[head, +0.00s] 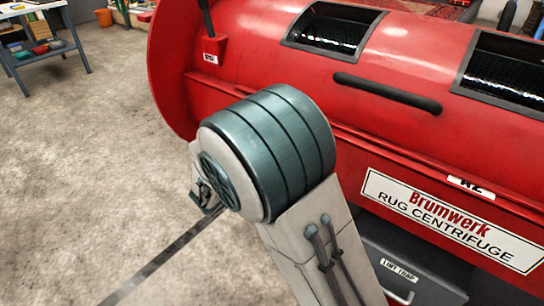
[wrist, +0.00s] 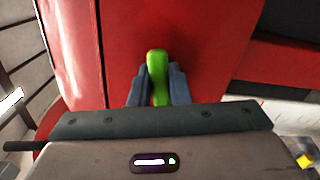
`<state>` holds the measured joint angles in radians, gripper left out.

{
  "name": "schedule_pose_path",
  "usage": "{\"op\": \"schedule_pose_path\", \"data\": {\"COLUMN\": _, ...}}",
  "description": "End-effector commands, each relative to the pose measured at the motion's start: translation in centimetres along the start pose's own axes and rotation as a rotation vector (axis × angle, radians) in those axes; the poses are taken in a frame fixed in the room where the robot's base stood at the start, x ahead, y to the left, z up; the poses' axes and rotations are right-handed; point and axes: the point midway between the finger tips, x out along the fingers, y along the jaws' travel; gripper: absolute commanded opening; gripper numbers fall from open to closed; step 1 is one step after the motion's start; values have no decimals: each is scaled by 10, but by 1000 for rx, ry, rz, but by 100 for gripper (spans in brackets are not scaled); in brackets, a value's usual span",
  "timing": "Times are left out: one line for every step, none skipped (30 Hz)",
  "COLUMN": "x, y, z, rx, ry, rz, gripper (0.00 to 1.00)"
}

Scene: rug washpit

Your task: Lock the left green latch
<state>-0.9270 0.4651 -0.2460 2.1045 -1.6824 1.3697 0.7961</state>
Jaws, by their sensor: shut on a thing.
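The green latch (wrist: 157,64) shows in the wrist view as a rounded green handle against the red machine. My gripper (wrist: 157,88) is shut on it, with one dark blue-grey finger on each side. The latch's upper end stands out beyond the fingertips, and its base is not clear to see. In the head view, the red rug centrifuge (head: 390,60) fills the right side. My own arm covers part of its front there, and neither my gripper nor the green latch shows in that view.
The centrifuge's lid has a long black handle (head: 388,92) and dark mesh windows (head: 333,28). A grey lint trap drawer (head: 405,272) sits below. A blue-legged table (head: 42,25) with bowls stands at the far left. The concrete floor (head: 80,150) on the left is open.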

Motion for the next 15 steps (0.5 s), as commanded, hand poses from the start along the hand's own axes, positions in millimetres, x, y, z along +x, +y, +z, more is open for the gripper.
{"op": "schedule_pose_path", "data": {"x": 0, "y": -8, "z": 0, "rx": 31, "ry": -3, "rz": -3, "gripper": 0}}
{"op": "schedule_pose_path", "data": {"x": 0, "y": -8, "z": 0, "rx": 51, "ry": -3, "rz": -3, "gripper": 0}}
{"op": "schedule_pose_path", "data": {"x": 0, "y": -8, "z": 0, "rx": 75, "ry": -3, "rz": -4, "gripper": 0}}
{"op": "schedule_pose_path", "data": {"x": 0, "y": -8, "z": 0, "rx": 92, "ry": -3, "rz": -4, "gripper": 0}}
{"op": "schedule_pose_path", "data": {"x": 0, "y": -8, "z": 0, "rx": 109, "ry": -3, "rz": -4, "gripper": 0}}
{"op": "schedule_pose_path", "data": {"x": 0, "y": -7, "z": 0, "rx": 127, "ry": -3, "rz": -4, "gripper": 0}}
{"op": "schedule_pose_path", "data": {"x": 0, "y": -7, "z": 0, "rx": 140, "ry": -3, "rz": -4, "gripper": 0}}
{"op": "schedule_pose_path", "data": {"x": 0, "y": -7, "z": 0, "rx": 153, "ry": -3, "rz": -4, "gripper": 0}}
{"op": "schedule_pose_path", "data": {"x": 0, "y": -7, "z": 0, "rx": 167, "ry": -4, "rz": -4, "gripper": 0}}
{"op": "schedule_pose_path", "data": {"x": 0, "y": -7, "z": 1, "rx": 177, "ry": -4, "rz": -4, "gripper": 0}}
{"op": "schedule_pose_path", "data": {"x": 0, "y": -6, "z": 1, "rx": 185, "ry": -4, "rz": -4, "gripper": 0}}
{"op": "schedule_pose_path", "data": {"x": 0, "y": -6, "z": 1, "rx": 196, "ry": -4, "rz": -4, "gripper": 0}}
{"op": "schedule_pose_path", "data": {"x": 0, "y": -6, "z": 1, "rx": 203, "ry": -4, "rz": -3, "gripper": 0}}
{"op": "schedule_pose_path", "data": {"x": 0, "y": -6, "z": 1, "rx": 208, "ry": -4, "rz": -4, "gripper": 0}}
{"op": "schedule_pose_path", "data": {"x": 0, "y": -5, "z": 1, "rx": 214, "ry": -4, "rz": -4, "gripper": 0}}
